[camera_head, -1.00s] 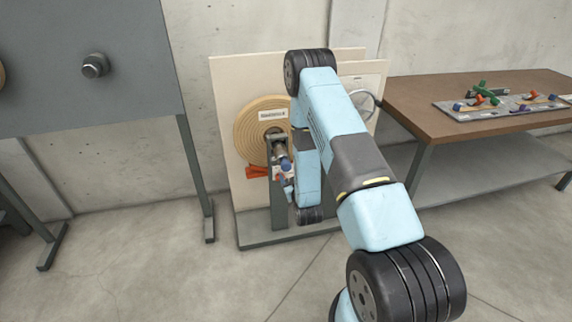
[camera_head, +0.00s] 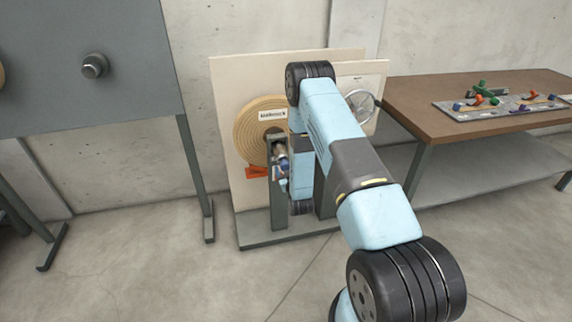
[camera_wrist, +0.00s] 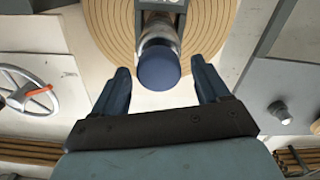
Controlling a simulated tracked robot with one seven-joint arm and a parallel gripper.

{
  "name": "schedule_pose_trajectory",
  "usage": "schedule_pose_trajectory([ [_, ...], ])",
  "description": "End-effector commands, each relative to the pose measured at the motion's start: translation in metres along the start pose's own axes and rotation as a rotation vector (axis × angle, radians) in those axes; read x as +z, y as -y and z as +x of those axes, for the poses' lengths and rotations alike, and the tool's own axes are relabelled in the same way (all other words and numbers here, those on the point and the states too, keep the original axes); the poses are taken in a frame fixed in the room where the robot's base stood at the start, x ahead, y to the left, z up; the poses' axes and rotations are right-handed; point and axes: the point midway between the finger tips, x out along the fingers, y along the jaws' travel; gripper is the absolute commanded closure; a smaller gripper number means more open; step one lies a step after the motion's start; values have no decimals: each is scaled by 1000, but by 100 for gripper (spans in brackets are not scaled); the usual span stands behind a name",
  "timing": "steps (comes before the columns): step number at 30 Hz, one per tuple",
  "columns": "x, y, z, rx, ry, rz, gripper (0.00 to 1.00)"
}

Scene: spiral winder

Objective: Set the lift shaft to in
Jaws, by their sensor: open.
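The lift shaft (camera_wrist: 158,36) shows in the wrist view as a metal rod with a dark blue round end (camera_wrist: 158,68), standing in front of the round wooden spiral (camera_wrist: 105,22). My gripper (camera_wrist: 158,72) is open, with one finger on each side of the blue end; I cannot tell whether either finger touches it. In the head view the spiral (camera_head: 247,130) is on a pale board, and my arm hides much of the shaft and gripper.
A handwheel (camera_head: 361,104) is on the board to the right; it also shows in the wrist view (camera_wrist: 35,92). A brown table (camera_head: 440,125) with a tray of coloured parts stands at the right. A grey panel (camera_head: 60,60) with a knob stands at the left.

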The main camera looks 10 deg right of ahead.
Motion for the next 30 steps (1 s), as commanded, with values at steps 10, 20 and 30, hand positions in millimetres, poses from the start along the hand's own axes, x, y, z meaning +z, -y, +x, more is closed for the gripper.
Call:
schedule_pose_trajectory([
  [10, 0, 0, 34, 0, 0, 0, 25],
  [20, 0, 0, 37, 0, 0, 0, 25],
  [30, 0, 0, 36, 0, 0, 0, 58],
])
